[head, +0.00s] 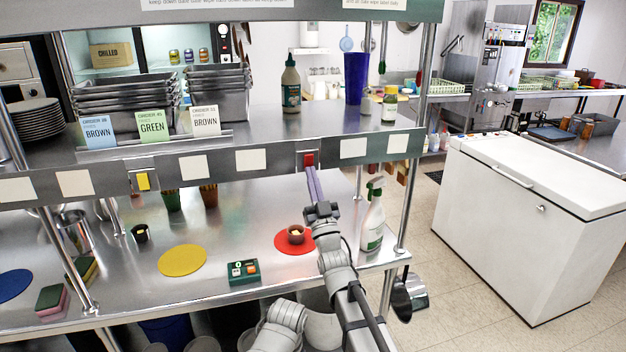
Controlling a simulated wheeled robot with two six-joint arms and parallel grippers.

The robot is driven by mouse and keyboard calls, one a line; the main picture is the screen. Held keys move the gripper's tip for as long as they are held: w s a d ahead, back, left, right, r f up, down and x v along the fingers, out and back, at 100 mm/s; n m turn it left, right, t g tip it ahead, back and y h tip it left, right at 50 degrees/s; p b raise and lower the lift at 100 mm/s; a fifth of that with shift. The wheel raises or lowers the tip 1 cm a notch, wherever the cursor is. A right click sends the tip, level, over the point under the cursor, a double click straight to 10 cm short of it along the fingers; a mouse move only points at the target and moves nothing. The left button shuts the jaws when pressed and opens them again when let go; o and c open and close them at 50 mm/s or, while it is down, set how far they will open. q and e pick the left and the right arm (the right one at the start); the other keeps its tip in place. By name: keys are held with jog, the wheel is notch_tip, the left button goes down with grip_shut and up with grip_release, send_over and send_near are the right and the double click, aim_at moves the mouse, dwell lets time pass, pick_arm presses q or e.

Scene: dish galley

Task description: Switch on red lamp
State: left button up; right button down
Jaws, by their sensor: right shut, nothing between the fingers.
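A small red lamp or switch (308,158) sits in a metal plate on the front rail of the upper shelf, near the right end. My right gripper (311,172) points up at it from below, with its fingers shut and empty. The fingertips look right below the red piece; I cannot tell whether they touch it. I cannot tell whether the red piece is lit. A similar yellow piece (143,181) sits on the same rail further left. My left gripper is not in view.
On the lower counter are a green box with buttons (243,271), a red disc (283,248) bearing a small brown cup (296,235), a yellow disc (182,261) and a spray bottle (372,222). A white chest freezer (530,220) stands at right beyond clear floor.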

jog(key=b+v, duration=0.8)
jog(key=v, duration=0.5)
jog(key=shift+f, duration=0.15)
